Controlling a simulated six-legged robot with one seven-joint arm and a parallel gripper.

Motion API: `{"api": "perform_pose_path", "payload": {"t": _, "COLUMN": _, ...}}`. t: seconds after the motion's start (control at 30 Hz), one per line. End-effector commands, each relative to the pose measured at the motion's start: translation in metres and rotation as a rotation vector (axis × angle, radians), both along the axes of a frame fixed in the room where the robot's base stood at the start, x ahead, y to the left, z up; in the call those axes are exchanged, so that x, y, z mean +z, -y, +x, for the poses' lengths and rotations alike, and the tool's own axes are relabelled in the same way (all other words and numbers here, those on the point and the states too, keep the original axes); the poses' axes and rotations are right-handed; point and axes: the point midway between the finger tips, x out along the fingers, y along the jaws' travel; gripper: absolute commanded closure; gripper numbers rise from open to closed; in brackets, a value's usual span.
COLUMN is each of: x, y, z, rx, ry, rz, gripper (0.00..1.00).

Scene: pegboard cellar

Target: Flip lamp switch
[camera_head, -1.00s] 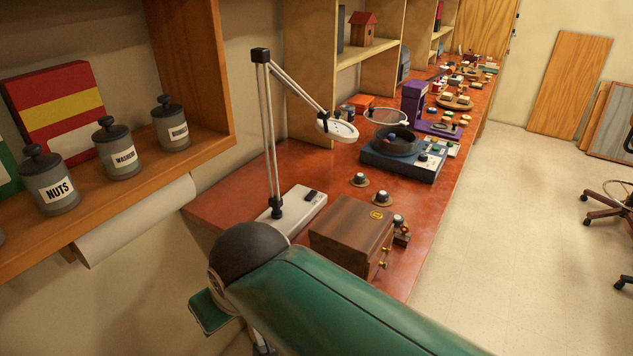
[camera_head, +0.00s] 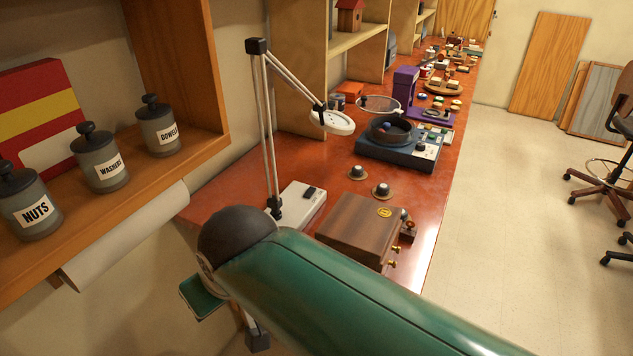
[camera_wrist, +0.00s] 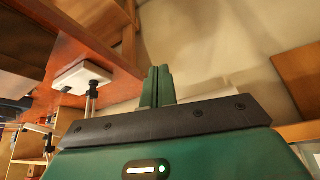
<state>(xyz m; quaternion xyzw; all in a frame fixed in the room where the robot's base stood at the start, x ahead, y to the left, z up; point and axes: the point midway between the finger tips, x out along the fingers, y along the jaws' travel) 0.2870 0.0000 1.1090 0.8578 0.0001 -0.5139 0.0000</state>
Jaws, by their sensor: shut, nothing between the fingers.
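In the head view my green arm hides the area in front of the lamp, and the fingertips are not clear.
A shelf with labelled jars (camera_head: 100,160) and a paper roll (camera_head: 125,235) flank the left. Open floor (camera_head: 510,200) lies right.

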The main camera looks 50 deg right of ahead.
Motion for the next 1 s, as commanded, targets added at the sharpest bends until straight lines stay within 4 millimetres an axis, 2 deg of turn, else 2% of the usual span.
{"api": "perform_pose_path", "payload": {"t": 0.17, "x": 0.003, "y": 0.007, "z": 0.008, "rx": 0.008, "ry": -0.015, "rz": -0.004, "gripper": 1.0}}
{"api": "perform_pose_path", "payload": {"t": 0.27, "x": 0.008, "y": 0.02, "z": 0.024, "rx": 0.032, "ry": -0.037, "rz": -0.009, "gripper": 1.0}}
{"api": "perform_pose_path", "payload": {"t": 0.47, "x": 0.015, "y": 0.075, "z": 0.077, "rx": 0.11, "ry": -0.061, "rz": 0.002, "gripper": 1.0}}
{"api": "perform_pose_path", "payload": {"t": 0.57, "x": 0.015, "y": 0.113, "z": 0.103, "rx": 0.153, "ry": -0.046, "rz": 0.013, "gripper": 1.0}}
{"api": "perform_pose_path", "payload": {"t": 0.73, "x": 0.012, "y": 0.193, "z": 0.135, "rx": 0.219, "ry": 0.021, "rz": 0.026, "gripper": 1.0}}
{"api": "perform_pose_path", "payload": {"t": 0.87, "x": 0.004, "y": 0.267, "z": 0.146, "rx": 0.257, "ry": 0.105, "rz": 0.017, "gripper": 1.0}}
{"api": "perform_pose_path", "payload": {"t": 0.9, "x": 0.002, "y": 0.292, "z": 0.146, "rx": 0.266, "ry": 0.135, "rz": 0.007, "gripper": 1.0}}
{"api": "perform_pose_path", "payload": {"t": 1.0, "x": -0.004, "y": 0.347, "z": 0.141, "rx": 0.279, "ry": 0.208, "rz": -0.022, "gripper": 1.0}}
